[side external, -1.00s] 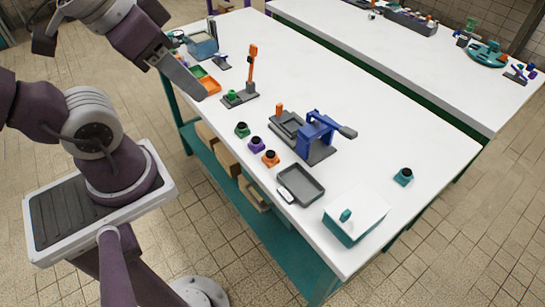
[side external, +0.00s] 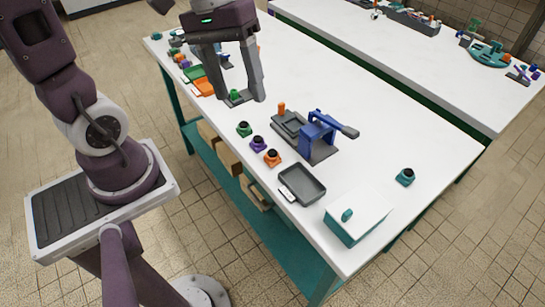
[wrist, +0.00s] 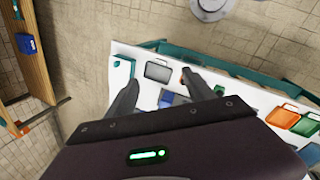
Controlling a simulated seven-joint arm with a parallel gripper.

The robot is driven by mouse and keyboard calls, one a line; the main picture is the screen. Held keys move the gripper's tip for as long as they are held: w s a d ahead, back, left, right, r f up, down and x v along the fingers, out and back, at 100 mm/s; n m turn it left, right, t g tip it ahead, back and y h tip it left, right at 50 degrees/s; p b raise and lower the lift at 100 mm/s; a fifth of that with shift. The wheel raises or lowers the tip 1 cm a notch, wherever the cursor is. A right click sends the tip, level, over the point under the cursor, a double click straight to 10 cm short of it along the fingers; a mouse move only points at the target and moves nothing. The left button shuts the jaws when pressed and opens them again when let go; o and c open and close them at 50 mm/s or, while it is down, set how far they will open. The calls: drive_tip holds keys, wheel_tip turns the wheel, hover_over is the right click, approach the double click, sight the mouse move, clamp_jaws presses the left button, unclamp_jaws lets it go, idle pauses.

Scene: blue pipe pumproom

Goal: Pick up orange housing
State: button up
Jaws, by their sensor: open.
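The orange housing (side external: 272,158) is a small orange piece with a dark round top. It stands upright on the white table near its front edge, at the right end of a short row with a purple housing (side external: 258,144) and a green one (side external: 244,129). My gripper (side external: 244,98) is open and empty, with fingers pointing down, up and to the left of the housing in the side view. In the wrist view, a small orange patch (wrist: 183,77) beside a finger of my gripper (wrist: 160,84) may be the housing, partly hidden.
A grey tray (side external: 302,186) lies right of the housing, with a teal-and-white box (side external: 357,217) beyond. A blue press (side external: 320,132) stands behind it. A teal piece (side external: 404,177) sits at the right. Green and orange trays (wrist: 283,117) lie at the table's other end.

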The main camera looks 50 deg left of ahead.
drive_tip(key=w+a+f+n+g+h, duration=0.1)
drive_tip(key=w+a+f+n+h, duration=0.2)
drive_tip(key=w+f+n+h, duration=0.25)
drive_tip(key=n, duration=0.3)
hover_over(270, 150)
drive_tip(key=s+a, duration=0.1)
drive_tip(key=s, duration=0.1)
wheel_tip(270, 150, down, 7)
drive_tip(key=a+f+n+t+h, duration=0.1)
drive_tip(key=f+n, duration=0.1)
drive_tip(key=f, duration=0.1)
drive_tip(key=a+f+n+t+h, duration=0.1)
drive_tip(key=f+n, duration=0.1)
drive_tip(key=f, duration=0.2)
drive_tip(key=a+f+n+h, duration=0.1)
drive_tip(key=a+f+n, duration=0.1)
drive_tip(key=f, duration=0.2)
drive_tip(key=shift+w+f+t, duration=0.2)
drive_tip(key=shift+w+t, duration=0.2)
drive_tip(key=x, duration=0.7)
drive_tip(key=shift+f, duration=0.2)
drive_tip(key=c, duration=1.3)
clamp_jaws()
